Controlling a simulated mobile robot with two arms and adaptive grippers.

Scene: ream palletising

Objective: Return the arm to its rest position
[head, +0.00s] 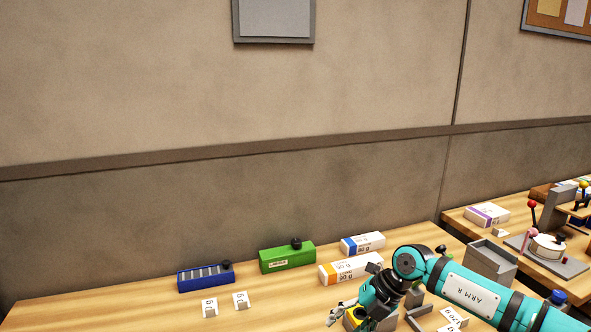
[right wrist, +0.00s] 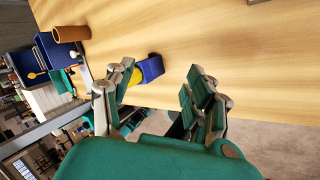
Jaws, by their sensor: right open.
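My right arm, marked ARM R, comes in from the lower right in the head view. Its right gripper (head: 345,314) is low over the front of the wooden table (head: 130,310). In the right wrist view the right gripper (right wrist: 155,82) has its fingers spread wide apart, with nothing held between them. A blue and yellow object (right wrist: 150,69) shows beyond the fingers, at the table's edge. The left gripper is in neither view.
A blue box (head: 206,278), a green box (head: 287,258) and two paper reams (head: 362,243) (head: 338,273) stand along the table. Two small white cards (head: 209,308) (head: 241,300) are in front. A grey bin (head: 490,262) is at right.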

